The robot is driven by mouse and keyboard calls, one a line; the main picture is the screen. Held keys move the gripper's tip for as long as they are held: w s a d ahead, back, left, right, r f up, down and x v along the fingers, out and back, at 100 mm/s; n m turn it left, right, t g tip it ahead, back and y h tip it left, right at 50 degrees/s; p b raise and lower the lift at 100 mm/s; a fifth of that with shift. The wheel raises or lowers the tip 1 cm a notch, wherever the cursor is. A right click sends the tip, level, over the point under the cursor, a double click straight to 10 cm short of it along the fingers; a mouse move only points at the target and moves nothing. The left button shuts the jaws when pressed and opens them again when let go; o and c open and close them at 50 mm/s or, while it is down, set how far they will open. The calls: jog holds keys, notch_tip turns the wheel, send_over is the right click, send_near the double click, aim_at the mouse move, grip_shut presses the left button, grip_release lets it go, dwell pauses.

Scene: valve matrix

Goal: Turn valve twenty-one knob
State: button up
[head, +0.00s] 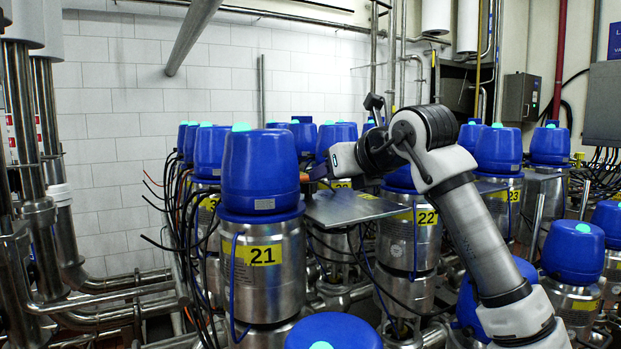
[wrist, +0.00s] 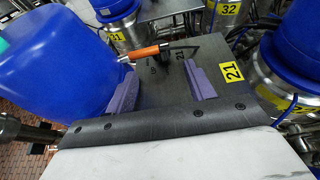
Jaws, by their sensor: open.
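The valve twenty-one knob, seen as an orange handle (wrist: 146,52), sits on a grey metal plate (wrist: 228,58) with a yellow "21" label (wrist: 232,72). My gripper (wrist: 160,68) is open, its two purple finger pads apart and empty. The handle lies just beyond the fingertips, roughly between them and nearer the left one; I see no contact. In the head view, the valve marked 21 (head: 260,254) has a blue cap (head: 260,170) and the plate (head: 352,208) stands to its right. My gripper is above the plate there, its fingers not clear.
The blue cap (wrist: 55,65) is close on the left of my gripper in the wrist view. Black and orange cables (head: 190,220) hang left of valve 21.

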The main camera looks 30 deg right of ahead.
aim_at(308, 189)
jog(key=p+x, duration=0.2)
jog(key=x, duration=0.7)
jog(key=shift+w+f+p, duration=0.15)
jog(key=shift+w+p, duration=0.15)
jog(key=shift+p, duration=0.05)
jog(key=shift+c, duration=0.4)
jog(key=c, duration=0.9)
